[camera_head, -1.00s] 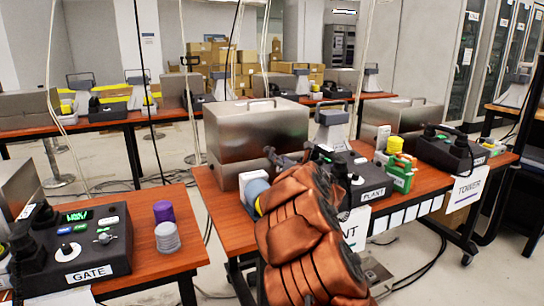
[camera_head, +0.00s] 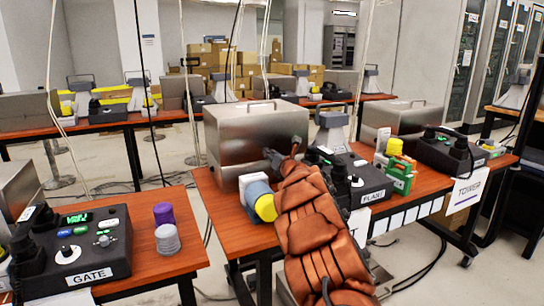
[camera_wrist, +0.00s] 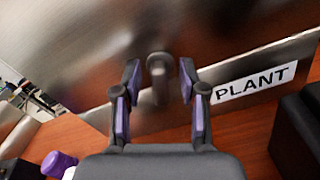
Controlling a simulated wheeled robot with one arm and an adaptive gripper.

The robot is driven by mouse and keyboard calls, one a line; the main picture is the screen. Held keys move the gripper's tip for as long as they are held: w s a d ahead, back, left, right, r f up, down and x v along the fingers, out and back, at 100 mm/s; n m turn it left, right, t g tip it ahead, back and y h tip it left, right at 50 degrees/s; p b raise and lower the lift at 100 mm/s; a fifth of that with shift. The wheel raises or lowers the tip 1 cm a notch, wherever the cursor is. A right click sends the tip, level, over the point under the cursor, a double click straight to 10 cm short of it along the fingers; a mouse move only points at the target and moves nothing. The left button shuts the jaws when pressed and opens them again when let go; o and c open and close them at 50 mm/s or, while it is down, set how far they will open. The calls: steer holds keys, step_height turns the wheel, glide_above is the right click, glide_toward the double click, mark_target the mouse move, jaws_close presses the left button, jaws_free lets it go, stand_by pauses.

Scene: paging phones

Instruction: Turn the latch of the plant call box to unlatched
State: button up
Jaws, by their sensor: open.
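The plant call box is a brushed metal box (camera_head: 248,138) on the middle table in the head view. In the wrist view its metal face (camera_wrist: 90,50) fills the upper part, with a PLANT label (camera_wrist: 255,83) at its lower right. The latch (camera_wrist: 158,72) is a small grey knob with a stem pointing down on that face. My gripper (camera_wrist: 157,82) is open, with one finger on each side of the latch; contact is not clear. In the head view my gripper (camera_head: 272,156) is small, at the box's front, and the latch is hidden.
A black PLANT phone console (camera_head: 350,180) stands right of my arm. The GATE table (camera_head: 160,262) is at the left, with floor between the tables.

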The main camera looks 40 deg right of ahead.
jaws_close()
stand_by(0.4)
stand_by(0.4)
steer(key=m, duration=0.3)
steer(key=shift+f, duration=0.1)
steer(key=m+p, duration=0.1)
steer(key=m, duration=0.2)
steer(key=shift+m, duration=0.3)
steer(key=m+p, duration=0.2)
steer(key=m, duration=0.1)
steer(key=shift+d, duration=0.1)
steer(key=shift+f+m+p, duration=0.15)
steer(key=shift+m+p, duration=0.55)
steer(key=shift+m, duration=1)
